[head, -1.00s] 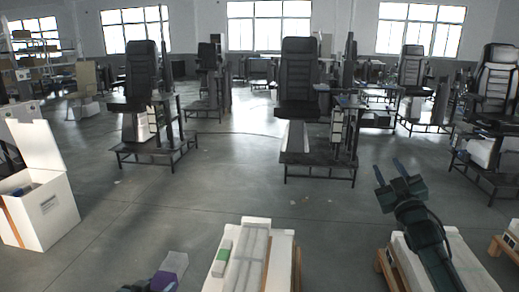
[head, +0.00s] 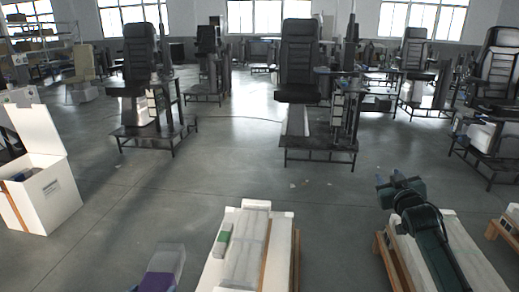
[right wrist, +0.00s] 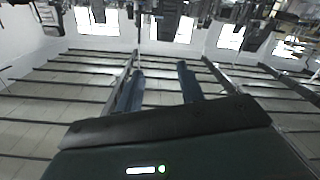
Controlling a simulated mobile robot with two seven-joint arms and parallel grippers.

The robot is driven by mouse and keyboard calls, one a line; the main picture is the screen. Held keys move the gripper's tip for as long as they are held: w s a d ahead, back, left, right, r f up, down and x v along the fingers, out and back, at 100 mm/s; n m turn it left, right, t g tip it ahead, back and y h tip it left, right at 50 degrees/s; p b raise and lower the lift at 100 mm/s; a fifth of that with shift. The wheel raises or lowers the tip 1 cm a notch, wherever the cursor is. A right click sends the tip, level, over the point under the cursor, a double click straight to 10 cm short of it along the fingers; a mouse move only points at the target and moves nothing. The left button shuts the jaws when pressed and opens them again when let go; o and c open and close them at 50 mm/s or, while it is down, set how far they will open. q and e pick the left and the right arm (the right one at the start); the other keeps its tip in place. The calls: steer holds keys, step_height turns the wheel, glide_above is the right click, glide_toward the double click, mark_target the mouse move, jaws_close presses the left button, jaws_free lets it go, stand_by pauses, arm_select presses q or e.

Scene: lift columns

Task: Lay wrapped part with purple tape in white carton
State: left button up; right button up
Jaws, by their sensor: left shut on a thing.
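The wrapped part (head: 171,262) is a pale, translucent block with a purple tape band (head: 157,282) at its near end. It shows at the bottom edge of the head view, left of centre. My left gripper (head: 138,288) is mostly cut off by the bottom edge there and is shut on the part. The white carton (head: 52,205) stands on the floor at the left with its lid up, apart from the part. Something bluish lies inside it. My right gripper (head: 397,184) is at the right, over a pallet. Its fingers (right wrist: 160,88) are apart and empty in the right wrist view.
A white-topped pallet (head: 276,255) at bottom centre carries long wrapped pieces, one with green tape (head: 224,239). Another pallet (head: 468,250) lies under my right arm. Chairs on stands (head: 298,70) stand farther back. Grey floor (head: 140,205) is clear between carton and pallet.

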steer(key=s+a+f+n+g+y, duration=0.1)
steer(key=s+a+f+g+y, duration=0.1)
steer(key=s+a+f, duration=0.55)
steer(key=s+a+f+g+y, duration=0.1)
steer(key=s+a+f, duration=0.3)
steer(key=s+f, duration=0.65)
steer(key=s+a+f+g, duration=0.1)
steer(key=s+a+f, duration=0.1)
steer(key=s, duration=0.5)
steer(key=s+a+f+g+y, duration=0.1)
steer(key=s+a+f, duration=0.2)
steer(key=s, duration=0.4)
steer(key=s+a+f+g+y, duration=0.1)
steer(key=s+a+f, duration=0.2)
steer(key=s, duration=0.4)
steer(key=shift+s+a+m, duration=0.3)
steer(key=shift+s+a, duration=0.05)
steer(key=shift+a, duration=0.55)
